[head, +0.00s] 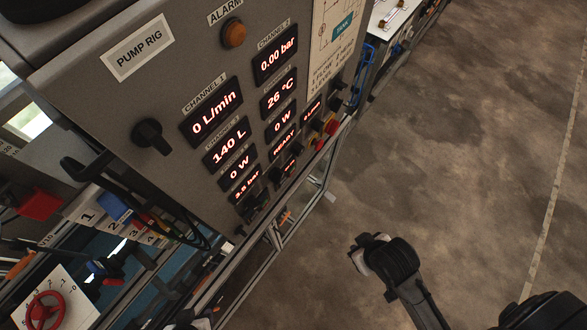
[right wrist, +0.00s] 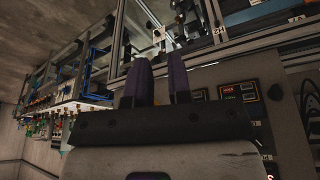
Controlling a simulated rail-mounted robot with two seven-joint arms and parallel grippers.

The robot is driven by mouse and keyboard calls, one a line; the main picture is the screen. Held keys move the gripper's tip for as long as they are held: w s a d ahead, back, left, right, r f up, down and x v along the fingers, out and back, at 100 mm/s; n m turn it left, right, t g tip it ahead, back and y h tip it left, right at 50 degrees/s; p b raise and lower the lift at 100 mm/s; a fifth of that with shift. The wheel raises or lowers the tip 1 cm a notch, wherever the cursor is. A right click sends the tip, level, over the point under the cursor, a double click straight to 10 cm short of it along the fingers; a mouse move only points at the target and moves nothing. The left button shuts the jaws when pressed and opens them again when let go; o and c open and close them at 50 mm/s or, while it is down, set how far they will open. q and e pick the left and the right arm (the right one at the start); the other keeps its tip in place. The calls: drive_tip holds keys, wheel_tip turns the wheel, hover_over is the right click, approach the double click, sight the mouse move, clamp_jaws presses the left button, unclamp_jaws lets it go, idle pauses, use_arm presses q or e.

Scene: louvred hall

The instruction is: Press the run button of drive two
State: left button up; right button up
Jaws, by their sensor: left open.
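The grey pump rig panel (head: 165,85) fills the upper left of the head view. Its lit displays read 0 W, READY and others. A row of small controls (head: 295,149) runs along its lower right edge, with a red one (head: 331,127) at the far end. Their labels are too small to tell which is drive two's run button.
An amber alarm lamp (head: 233,34) and a black knob (head: 152,135) stick out of the panel. A red handwheel (head: 45,309) and cables are at lower left. A blue-framed bench (head: 365,60) stands beyond the rig. The floor (head: 460,160) at right is clear.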

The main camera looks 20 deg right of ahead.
clamp_jaws()
drive_tip(key=shift+d, duration=0.15)
idle(1.1)
